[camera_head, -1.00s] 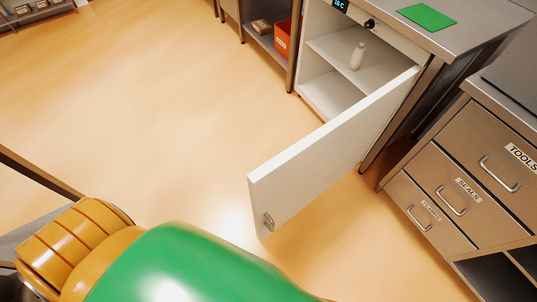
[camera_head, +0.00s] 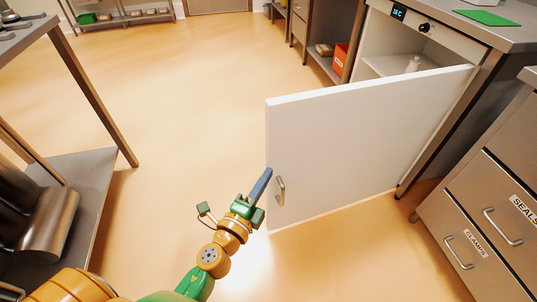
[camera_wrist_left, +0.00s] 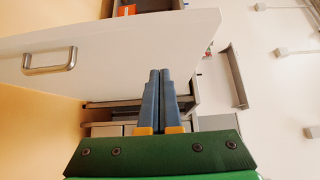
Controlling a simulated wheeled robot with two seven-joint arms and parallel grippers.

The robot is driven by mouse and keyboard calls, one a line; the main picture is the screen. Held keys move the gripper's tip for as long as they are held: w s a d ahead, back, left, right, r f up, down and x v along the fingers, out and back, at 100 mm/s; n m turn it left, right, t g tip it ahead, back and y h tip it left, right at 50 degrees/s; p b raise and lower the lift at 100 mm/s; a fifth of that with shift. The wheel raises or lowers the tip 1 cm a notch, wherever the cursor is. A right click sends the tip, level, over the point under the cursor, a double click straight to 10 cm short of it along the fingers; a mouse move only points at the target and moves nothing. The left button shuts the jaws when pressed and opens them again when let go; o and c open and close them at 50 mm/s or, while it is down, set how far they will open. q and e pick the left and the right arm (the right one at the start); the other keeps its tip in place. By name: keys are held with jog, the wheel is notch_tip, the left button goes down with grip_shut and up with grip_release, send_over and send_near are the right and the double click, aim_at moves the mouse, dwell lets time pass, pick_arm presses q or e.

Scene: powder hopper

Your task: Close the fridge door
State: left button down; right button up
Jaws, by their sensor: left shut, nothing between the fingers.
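The white fridge door (camera_head: 365,140) stands open, swung out from the fridge (camera_head: 385,40) under the counter. Its metal handle (camera_head: 280,191) is near the door's free edge. My left gripper (camera_head: 261,184) is shut and empty, and it appears close beside the handle and free edge in the head view. In the left wrist view, the shut blue fingers (camera_wrist_left: 158,85) point up in front of the door (camera_wrist_left: 120,55), with the handle (camera_wrist_left: 50,60) to their left. Whether the fingers touch the door cannot be told. My right gripper is not in view.
A white bottle (camera_head: 413,65) stands inside the fridge, partly hidden by the door. A drawer cabinet (camera_head: 480,225) is at the right. A metal table (camera_head: 85,85) stands at the left. The floor between is clear.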

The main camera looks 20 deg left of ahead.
pick_arm(q)
send_near(278, 138)
jog(key=w+d, duration=0.3)
jog(key=shift+w+a, duration=0.4)
jog(key=shift+w, duration=0.15)
jog(key=shift+w+a, duration=0.35)
jog(key=shift+w, duration=0.25)
jog(key=shift+w+a, duration=0.35)
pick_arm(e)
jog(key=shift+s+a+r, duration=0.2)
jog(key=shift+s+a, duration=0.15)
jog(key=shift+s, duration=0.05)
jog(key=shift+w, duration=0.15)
pick_arm(q)
jog(key=shift+a, duration=0.1)
